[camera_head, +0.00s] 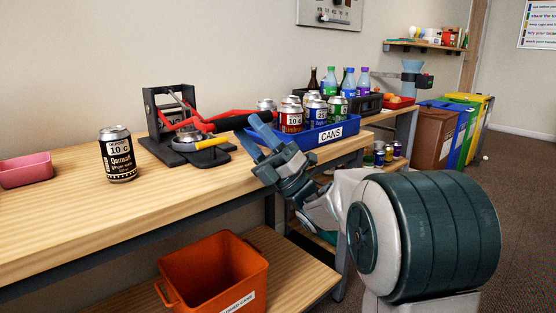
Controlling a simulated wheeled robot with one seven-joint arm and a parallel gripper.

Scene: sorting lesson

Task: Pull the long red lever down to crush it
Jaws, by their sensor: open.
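The can crusher (172,118) stands on the wooden table, with a dark upright frame and a dark base. Its long red lever (205,124) reaches right from the frame and ends in a black grip (233,121). A yellow-handled part (212,143) lies low at the front of the crusher.
A blue tray (352,126) marked "CANS" holds several cans close behind my gripper. A pink tub (25,170) sits at the left. An orange bin (212,275) stands on the lower shelf. Several coloured bins (432,138) stand at the right.

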